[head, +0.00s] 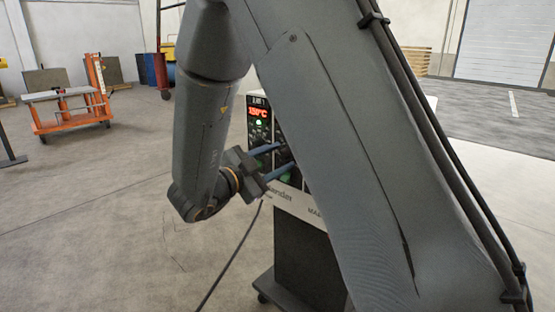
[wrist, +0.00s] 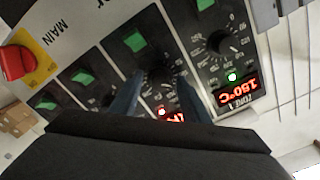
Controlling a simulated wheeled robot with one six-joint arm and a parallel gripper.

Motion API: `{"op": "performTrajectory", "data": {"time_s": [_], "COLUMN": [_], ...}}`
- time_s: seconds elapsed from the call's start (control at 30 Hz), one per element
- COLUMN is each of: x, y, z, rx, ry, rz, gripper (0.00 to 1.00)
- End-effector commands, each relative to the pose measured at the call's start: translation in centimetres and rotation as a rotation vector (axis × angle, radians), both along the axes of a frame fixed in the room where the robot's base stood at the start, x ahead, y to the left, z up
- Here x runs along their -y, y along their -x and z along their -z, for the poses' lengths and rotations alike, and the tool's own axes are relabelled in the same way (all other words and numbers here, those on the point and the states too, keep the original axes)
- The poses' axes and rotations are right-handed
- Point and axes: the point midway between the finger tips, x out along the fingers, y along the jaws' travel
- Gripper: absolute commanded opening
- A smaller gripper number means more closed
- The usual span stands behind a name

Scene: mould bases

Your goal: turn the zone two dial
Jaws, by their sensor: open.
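The control box (head: 292,203) stands on a dark wheeled stand, its dark front panels facing my arm. In the wrist view the picture is upside down. The zone two dial (wrist: 158,73) is a black knob on the panel beside the zone one panel, below a green switch, with a red lamp and a partly hidden red display near it. My gripper (wrist: 157,92) is open, its two blue fingers on either side of this dial; I cannot tell whether they touch it. In the head view my gripper (head: 272,160) reaches the panel, and my arm hides most of it.
The zone one dial (wrist: 219,43) is close to one finger, with a lit green lamp and a 150°C display (wrist: 238,92). A red main switch (wrist: 16,63) is at the left. A cable (head: 232,262) runs down to the floor. An orange cart (head: 98,88) stands far left.

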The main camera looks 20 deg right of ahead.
Motion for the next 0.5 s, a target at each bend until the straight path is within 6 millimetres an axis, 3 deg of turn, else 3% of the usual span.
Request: {"op": "performTrajectory", "data": {"time_s": [0.03, 0.27, 0.5], "x": [-0.01, -0.03, -0.04], "y": [0.00, 0.01, 0.06], "z": [-0.01, 0.00, -0.09], "rx": [0.000, 0.000, -0.016], "ry": [0.000, 0.000, 0.009], "rz": [0.000, 0.000, 0.000], "gripper": [0.39, 0.01, 0.01]}}
